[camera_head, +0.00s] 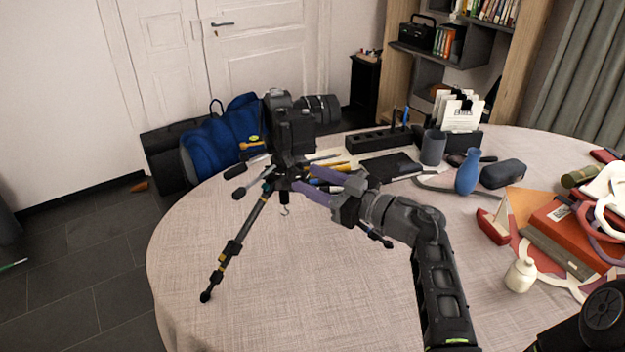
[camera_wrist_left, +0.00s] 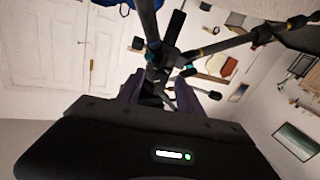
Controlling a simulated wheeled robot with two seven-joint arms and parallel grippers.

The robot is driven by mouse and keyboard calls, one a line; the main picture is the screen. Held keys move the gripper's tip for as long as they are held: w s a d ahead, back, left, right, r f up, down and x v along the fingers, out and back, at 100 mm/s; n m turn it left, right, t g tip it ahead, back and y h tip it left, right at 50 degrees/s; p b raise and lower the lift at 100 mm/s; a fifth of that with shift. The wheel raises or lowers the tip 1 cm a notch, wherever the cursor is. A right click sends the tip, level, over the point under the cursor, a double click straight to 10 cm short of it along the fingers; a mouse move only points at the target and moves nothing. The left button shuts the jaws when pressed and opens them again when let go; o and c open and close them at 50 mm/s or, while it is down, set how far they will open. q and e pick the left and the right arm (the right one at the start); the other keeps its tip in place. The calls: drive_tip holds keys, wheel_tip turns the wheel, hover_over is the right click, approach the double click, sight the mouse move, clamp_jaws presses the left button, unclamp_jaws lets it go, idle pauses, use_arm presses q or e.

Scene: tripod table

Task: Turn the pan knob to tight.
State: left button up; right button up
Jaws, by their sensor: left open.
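A black tripod (camera_head: 233,250) with yellow bands stands on the table, one leg reaching down to the left and a hook hanging below its centre. A black camera (camera_head: 293,130) with a long lens sits above the tripod's head. My left gripper (camera_head: 306,181), with purple fingers, is open at the tripod's upper part, coming from the right. In the left wrist view the tripod's hub (camera_wrist_left: 160,62) with teal parts shows between and beyond the fingers (camera_wrist_left: 157,92). I cannot single out the pan knob; it is small or hidden near the gripper. Contact cannot be told. My right gripper is not in view.
A blue bag (camera_head: 222,138) lies behind the table. A white bottle (camera_head: 520,275) and a red book (camera_head: 572,235) are at the right. The front of the table is clear.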

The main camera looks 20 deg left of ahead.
use_arm(q)
drive_tip(key=v, duration=0.7)
drive_tip(key=shift+d+b, duration=0.25)
drive_tip(key=shift+b, duration=0.2)
drive_tip(key=shift+r, duration=0.1)
drive_tip(key=n+p, duration=0.2)
drive_tip(key=p, duration=0.1)
drive_tip(key=n+p, duration=0.2)
drive_tip(key=p, duration=0.1)
drive_tip(key=n+p, duration=0.3)
drive_tip(key=p, duration=0.1)
drive_tip(key=shift+a, duration=0.35)
drive_tip(key=shift+a, duration=0.1)
